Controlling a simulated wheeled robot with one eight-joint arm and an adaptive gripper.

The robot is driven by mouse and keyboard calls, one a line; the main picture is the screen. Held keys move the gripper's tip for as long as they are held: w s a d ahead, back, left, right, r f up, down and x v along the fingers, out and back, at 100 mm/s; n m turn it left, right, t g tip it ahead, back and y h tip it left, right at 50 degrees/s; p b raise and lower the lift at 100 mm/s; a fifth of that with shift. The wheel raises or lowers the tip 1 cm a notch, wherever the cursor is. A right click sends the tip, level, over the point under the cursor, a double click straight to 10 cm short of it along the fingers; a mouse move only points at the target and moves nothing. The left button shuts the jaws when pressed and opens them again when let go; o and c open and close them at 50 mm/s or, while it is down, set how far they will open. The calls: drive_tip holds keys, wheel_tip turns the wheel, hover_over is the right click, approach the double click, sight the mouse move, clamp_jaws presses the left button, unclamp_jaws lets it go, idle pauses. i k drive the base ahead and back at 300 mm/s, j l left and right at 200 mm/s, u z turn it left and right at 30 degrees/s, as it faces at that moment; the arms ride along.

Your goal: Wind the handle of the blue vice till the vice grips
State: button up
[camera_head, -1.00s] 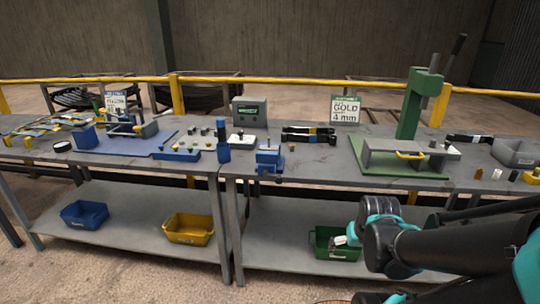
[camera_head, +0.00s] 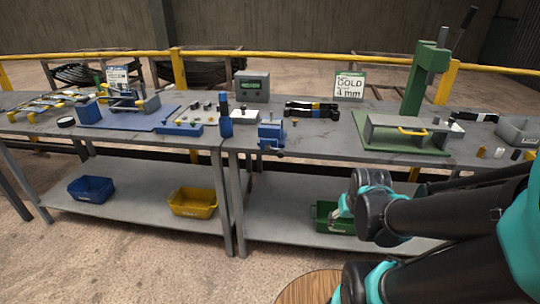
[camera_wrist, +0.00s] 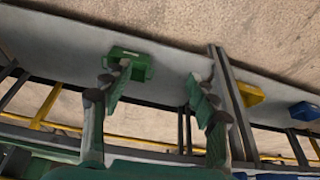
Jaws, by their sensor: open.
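The blue vice (camera_head: 271,134) stands at the front edge of the bench, right of a tall blue block, in the head view. Its handle (camera_head: 279,153) shows small at its front, low near the bench edge. Whether its jaws hold anything is too small to tell. My gripper (camera_head: 340,207) is lower and to the right of the vice, in front of the lower shelf, apart from the vice. In the wrist view my gripper (camera_wrist: 158,90) is open with two green-padded fingers spread and nothing between them. The vice is not clear in the wrist view.
A green press (camera_head: 412,100) stands on the bench to the right. Blue (camera_head: 91,189), yellow (camera_head: 193,202) and green (camera_head: 322,214) bins sit on the lower shelf. A round wooden top (camera_head: 308,288) shows at the bottom. A sign (camera_head: 349,87) stands behind the vice.

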sight(280, 154)
drive_tip(key=l+u, duration=0.1)
drive_tip(key=u, duration=1.6)
drive_tip(key=k+l+u, duration=0.2)
drive_tip(key=k, duration=0.45)
drive_tip(key=k+l+u, duration=0.2)
drive_tip(key=k, duration=0.45)
